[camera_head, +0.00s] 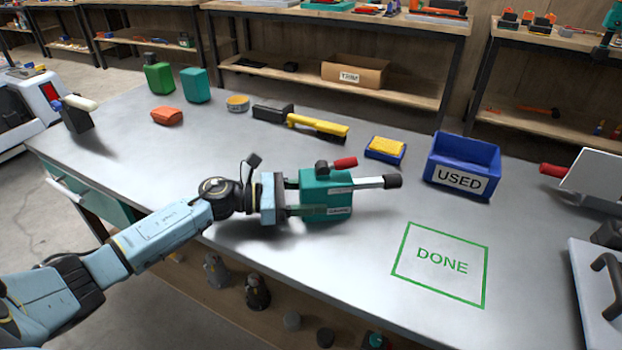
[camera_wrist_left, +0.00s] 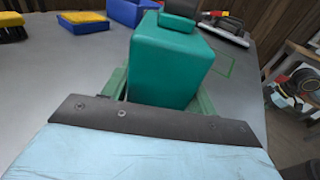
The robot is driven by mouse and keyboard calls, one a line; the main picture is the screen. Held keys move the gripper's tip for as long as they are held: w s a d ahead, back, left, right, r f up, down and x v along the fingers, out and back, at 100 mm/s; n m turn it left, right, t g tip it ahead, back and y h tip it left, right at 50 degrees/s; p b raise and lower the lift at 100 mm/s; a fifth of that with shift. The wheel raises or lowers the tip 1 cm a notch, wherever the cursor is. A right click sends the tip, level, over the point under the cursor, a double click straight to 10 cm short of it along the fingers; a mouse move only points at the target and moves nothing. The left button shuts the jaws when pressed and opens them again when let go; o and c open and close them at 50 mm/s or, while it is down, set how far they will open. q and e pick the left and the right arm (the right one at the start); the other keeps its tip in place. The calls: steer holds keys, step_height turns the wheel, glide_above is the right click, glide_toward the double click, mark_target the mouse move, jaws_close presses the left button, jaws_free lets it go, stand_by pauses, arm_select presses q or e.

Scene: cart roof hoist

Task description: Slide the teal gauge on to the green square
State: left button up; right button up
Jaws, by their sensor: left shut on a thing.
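The teal gauge (camera_head: 318,198) is a boxy block with a red-tipped lever on top and a metal rod with a dark end pointing right. It is on the grey bench, left of the green square. My left gripper (camera_head: 300,198) comes in from the left and is shut on the gauge. In the left wrist view the gauge (camera_wrist_left: 172,60) fills the middle, between the fingers. The green square outline (camera_head: 440,265), marked DONE, is empty on the bench. Part of its outline shows in the left wrist view (camera_wrist_left: 222,64). My right gripper is not in view.
A blue USED bin (camera_head: 462,165) stands behind the square. A yellow-topped blue block (camera_head: 385,149) and a yellow-handled tool (camera_head: 318,127) lie farther back. A grey plate with a dark handle (camera_head: 600,290) is right of the square. The bench between gauge and square looks clear.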

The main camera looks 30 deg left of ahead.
mark_target(328, 221)
arm_select(q)
steer(key=shift+s+d+f+p, duration=0.1)
steer(key=shift+d+p, duration=0.1)
steer(key=shift+d, duration=0.55)
steer(key=shift+s+d+p, duration=0.1)
steer(key=shift+d+p, duration=0.05)
steer(key=shift+d, duration=0.6)
steer(key=shift+s+d+f+p, duration=0.1)
steer(key=shift+d+p, duration=0.1)
steer(key=shift+d, duration=0.55)
